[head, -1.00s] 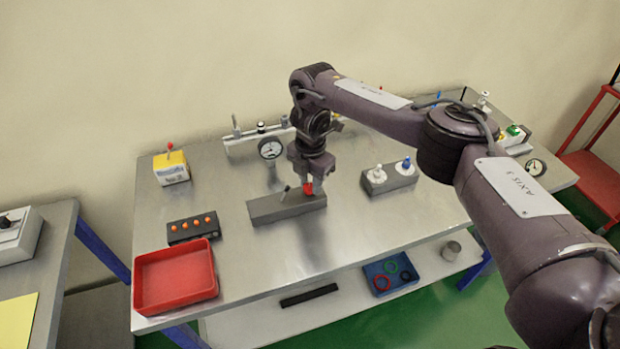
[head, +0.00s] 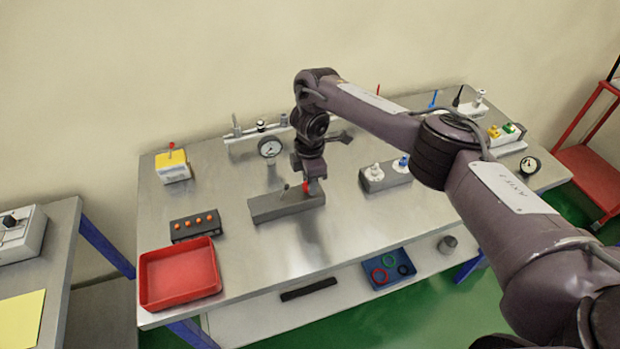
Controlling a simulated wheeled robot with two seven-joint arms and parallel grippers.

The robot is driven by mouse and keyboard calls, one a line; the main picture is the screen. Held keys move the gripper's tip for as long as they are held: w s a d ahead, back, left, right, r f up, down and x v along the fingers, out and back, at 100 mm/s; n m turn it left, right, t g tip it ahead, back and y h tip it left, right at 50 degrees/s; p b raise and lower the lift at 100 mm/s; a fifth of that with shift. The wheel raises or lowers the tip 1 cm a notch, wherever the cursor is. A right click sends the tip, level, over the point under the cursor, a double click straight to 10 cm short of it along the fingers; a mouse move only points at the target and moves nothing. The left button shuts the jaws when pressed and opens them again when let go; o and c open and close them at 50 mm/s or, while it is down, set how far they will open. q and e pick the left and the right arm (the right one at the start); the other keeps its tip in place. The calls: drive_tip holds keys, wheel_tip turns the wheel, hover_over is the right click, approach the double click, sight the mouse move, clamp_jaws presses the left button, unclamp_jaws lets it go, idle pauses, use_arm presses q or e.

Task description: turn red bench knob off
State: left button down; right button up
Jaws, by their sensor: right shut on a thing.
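The red bench knob (head: 306,187) sits at the right end of a grey block (head: 270,209) on the metal bench. Only a small red part of it shows, as the jaws cover most of it. My right gripper (head: 309,186) points down from above and is shut on the red knob. A small dark lever (head: 286,190) stands on the same block, just left of the gripper. My left gripper is not in view.
A block with a white and a blue knob (head: 404,161) stands to the right. A gauge (head: 269,148) stands behind. At left are a red tray (head: 215,262), a box with orange buttons (head: 196,226) and a yellow-white box (head: 172,168). The bench front is clear.

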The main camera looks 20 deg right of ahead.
drive_tip(key=shift+w+r, duration=0.1)
drive_tip(key=shift+r, duration=0.05)
drive_tip(key=o, duration=1)
drive_tip(key=shift+c, duration=0.2)
wheel_tip(320, 180, up, 7)
drive_tip(key=p, duration=0.2)
drive_tip(key=shift+p, duration=0.35)
drive_tip(key=shift+r, duration=0.35)
drive_tip(key=shift+f, duration=0.1)
